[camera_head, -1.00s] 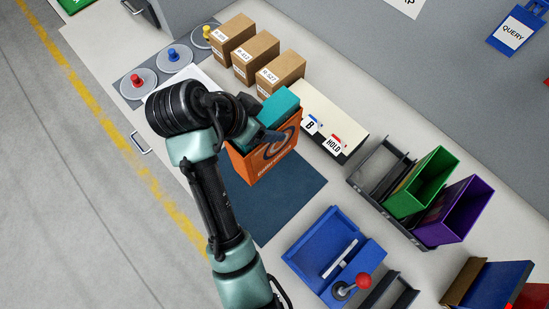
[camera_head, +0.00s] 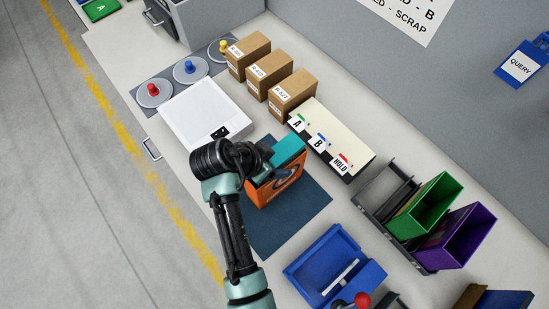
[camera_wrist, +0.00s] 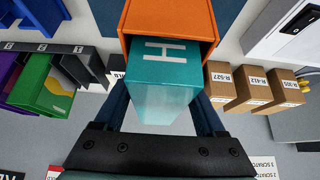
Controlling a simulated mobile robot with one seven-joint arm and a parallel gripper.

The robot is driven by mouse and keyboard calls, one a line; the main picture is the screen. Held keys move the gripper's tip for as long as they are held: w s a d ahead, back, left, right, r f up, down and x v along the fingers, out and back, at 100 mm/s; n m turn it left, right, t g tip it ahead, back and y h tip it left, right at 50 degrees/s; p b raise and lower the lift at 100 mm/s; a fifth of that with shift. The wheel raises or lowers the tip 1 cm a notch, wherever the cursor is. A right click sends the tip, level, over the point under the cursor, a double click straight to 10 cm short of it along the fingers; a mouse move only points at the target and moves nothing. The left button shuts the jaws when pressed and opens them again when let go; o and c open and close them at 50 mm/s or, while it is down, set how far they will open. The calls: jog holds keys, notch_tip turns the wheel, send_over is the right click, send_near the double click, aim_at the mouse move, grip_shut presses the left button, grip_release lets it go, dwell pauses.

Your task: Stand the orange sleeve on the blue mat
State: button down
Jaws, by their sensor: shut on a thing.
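The orange sleeve (camera_head: 273,192) is upright over the blue mat (camera_head: 300,212) in the head view, with a round dark emblem on its face. A teal block (camera_head: 289,150) sticks out of its open top. In the wrist view the orange sleeve (camera_wrist: 170,18) surrounds the teal block (camera_wrist: 165,85), which bears a white H. My gripper (camera_head: 262,172) is shut on the sleeve near its top, its fingers passing either side of the teal block. The fingertips are partly hidden. I cannot tell whether the sleeve's bottom touches the mat.
A white flat-topped device (camera_head: 205,108) stands behind left. A cream box (camera_head: 335,132) with A, B and HOLD tabs and several cartons (camera_head: 293,92) line the wall side. A blue fixture (camera_head: 318,262) with a red-knobbed lever is in front. Green (camera_head: 425,205) and purple (camera_head: 462,225) sleeves stand at right.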

grip_release()
